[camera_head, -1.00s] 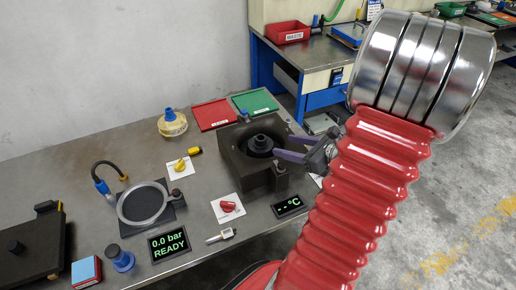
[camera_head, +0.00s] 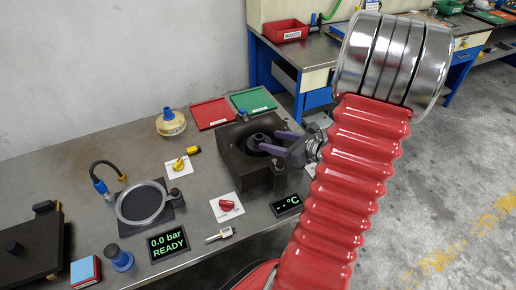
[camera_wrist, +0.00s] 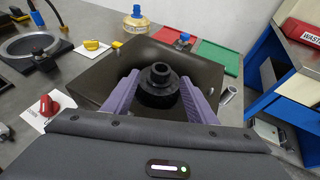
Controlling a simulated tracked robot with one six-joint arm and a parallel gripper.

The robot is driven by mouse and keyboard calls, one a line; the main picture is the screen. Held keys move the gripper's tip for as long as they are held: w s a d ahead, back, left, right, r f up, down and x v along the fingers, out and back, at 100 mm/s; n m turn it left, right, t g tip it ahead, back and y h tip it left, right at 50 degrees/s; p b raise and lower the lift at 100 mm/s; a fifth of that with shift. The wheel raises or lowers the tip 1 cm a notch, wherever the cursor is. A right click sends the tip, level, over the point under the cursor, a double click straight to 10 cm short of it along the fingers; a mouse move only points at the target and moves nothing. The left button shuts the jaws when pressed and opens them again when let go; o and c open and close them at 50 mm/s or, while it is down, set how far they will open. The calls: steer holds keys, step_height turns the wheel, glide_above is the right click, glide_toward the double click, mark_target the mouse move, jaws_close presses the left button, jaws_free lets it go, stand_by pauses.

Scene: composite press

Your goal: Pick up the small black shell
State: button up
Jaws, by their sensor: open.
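The small black shell (camera_wrist: 159,84) is a stepped round black part with a narrower top. It sits upright in the recess of a dark square block (camera_wrist: 92,82) on the bench. In the head view the shell (camera_head: 258,140) shows within the block (camera_head: 235,165), partly behind the fingers. My gripper (camera_wrist: 160,92) has two purple fingers, open, one on each side of the shell. A small gap seems to show on both sides, though contact low down is hidden. In the head view my gripper (camera_head: 268,142) reaches in from the right.
On the bench (camera_head: 70,165) stand a ring fixture (camera_head: 141,203), a red knob (camera_head: 227,205), a yellow knob (camera_head: 179,164), and red (camera_head: 211,113) and green (camera_head: 253,101) trays behind the block. A red waste bin (camera_head: 282,30) is on the far bench.

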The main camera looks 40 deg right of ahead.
mark_target(261, 137)
steer(key=shift+x, duration=1.25)
steer(key=shift+x, duration=2.6)
steer(key=shift+d+r, duration=0.1)
steer(key=shift+r, duration=0.05)
steer(key=shift+c, duration=0.6)
jaws_close()
